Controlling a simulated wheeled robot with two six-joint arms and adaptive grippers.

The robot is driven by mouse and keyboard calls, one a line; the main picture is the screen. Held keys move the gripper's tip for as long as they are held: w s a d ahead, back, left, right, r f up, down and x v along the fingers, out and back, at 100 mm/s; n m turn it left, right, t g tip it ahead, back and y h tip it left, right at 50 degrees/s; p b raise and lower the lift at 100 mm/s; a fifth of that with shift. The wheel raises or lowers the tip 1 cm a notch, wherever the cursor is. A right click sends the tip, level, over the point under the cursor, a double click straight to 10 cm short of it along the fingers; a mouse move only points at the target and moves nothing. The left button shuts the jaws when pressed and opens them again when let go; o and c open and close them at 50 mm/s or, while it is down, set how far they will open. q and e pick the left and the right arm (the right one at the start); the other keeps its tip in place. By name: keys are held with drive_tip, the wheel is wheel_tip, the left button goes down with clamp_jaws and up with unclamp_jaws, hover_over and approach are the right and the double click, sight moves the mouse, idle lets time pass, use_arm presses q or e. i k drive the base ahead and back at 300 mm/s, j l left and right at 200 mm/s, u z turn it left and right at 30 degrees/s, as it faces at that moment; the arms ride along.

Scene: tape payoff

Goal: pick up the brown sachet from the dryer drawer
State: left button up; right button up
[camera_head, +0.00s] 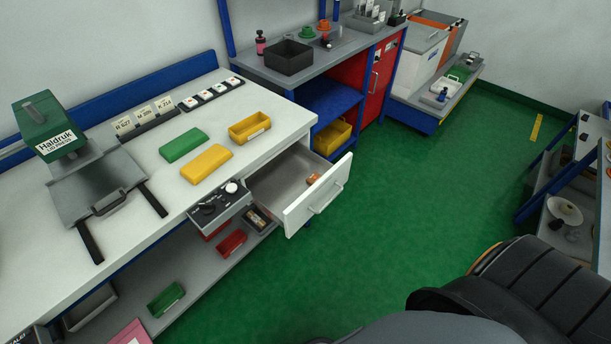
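A small brown-orange item (313,179), which looks like the brown sachet, lies in the open drawer (283,174). It is near the drawer's front right inside corner. The drawer is pulled out from under the white bench, and its white front with a handle (325,199) faces right. The rest of the drawer floor in view looks bare. Neither of my grippers is in view, and nothing touches the sachet.
The white bench (100,235) carries a green-topped press (50,130), a green block (184,144), a yellow block (209,164) and a yellow bin (250,127).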

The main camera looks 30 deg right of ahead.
sight(311, 179)
drive_tip(key=l+u, duration=0.2)
drive_tip(key=u, duration=0.25)
drive_tip(key=i+l+u, duration=0.1)
drive_tip(key=l+u, duration=0.2)
drive_tip(key=u, duration=0.15)
drive_tip(key=l+u, duration=0.2)
drive_tip(key=u, duration=0.3)
drive_tip(key=k+l+u, duration=0.1)
drive_tip(key=u, duration=0.35)
drive_tip(key=k+l+u, duration=0.15)
drive_tip(key=l, duration=0.45)
drive_tip(key=k+l+u, duration=0.1)
drive_tip(key=k+l, duration=0.25)
drive_tip(key=l, duration=0.2)
drive_tip(key=k+l+u, duration=0.15)
drive_tip(key=k+l, duration=0.15)
drive_tip(key=l, duration=0.25)
drive_tip(key=k+l+u, duration=0.1)
drive_tip(key=k+l, duration=0.25)
drive_tip(key=l, duration=0.15)
drive_tip(key=k+l+u, duration=0.15)
drive_tip(key=k+l, duration=0.2)
drive_tip(key=l, duration=0.15)
